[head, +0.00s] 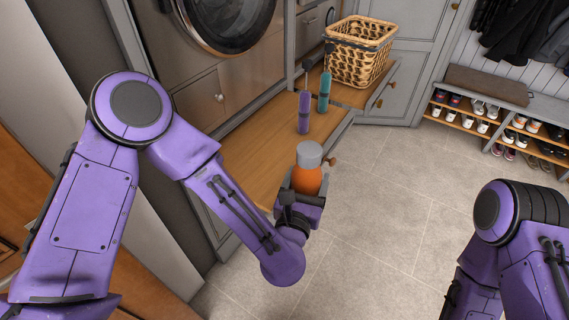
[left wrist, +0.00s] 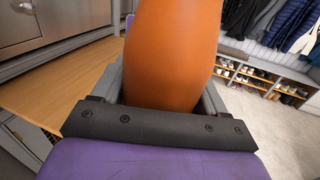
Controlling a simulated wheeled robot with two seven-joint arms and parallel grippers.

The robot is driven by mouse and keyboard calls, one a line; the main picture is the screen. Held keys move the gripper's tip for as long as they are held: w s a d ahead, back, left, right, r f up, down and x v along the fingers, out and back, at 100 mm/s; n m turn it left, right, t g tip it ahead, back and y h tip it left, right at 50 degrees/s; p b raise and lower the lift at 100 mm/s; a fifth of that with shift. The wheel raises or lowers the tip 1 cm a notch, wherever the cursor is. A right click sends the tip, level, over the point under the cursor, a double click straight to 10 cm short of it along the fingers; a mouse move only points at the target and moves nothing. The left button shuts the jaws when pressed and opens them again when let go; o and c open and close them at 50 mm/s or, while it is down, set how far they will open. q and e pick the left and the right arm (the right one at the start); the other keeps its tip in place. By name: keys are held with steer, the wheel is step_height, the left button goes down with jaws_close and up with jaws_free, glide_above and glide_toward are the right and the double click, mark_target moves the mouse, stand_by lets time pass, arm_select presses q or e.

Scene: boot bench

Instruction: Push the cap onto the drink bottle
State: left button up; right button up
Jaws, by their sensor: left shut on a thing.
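The drink bottle (head: 306,181) is orange and stands roughly upright, with a grey cap (head: 308,154) on its top in the head view. I cannot tell how far the cap is pressed down. My left gripper (head: 303,197) is shut around the lower part of the bottle. In the left wrist view, the orange bottle body (left wrist: 172,55) fills the middle between the fingers, and its top and cap are out of frame. My right arm shows at the lower right of the head view, but its gripper is out of frame.
A wooden bench top (head: 255,143) runs behind the bottle. A purple upright item (head: 304,113) and a teal one (head: 324,92) stand on it, with a wicker basket (head: 357,52) farther back. A shoe rack (head: 500,125) is at the right. The tiled floor between is clear.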

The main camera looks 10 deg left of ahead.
arm_select(q)
steer(key=s+a+f+y+b, duration=0.1)
steer(key=a+f+b, duration=0.6)
steer(key=a+f, duration=0.4)
steer(key=a, duration=0.4)
steer(key=shift+n, duration=0.4)
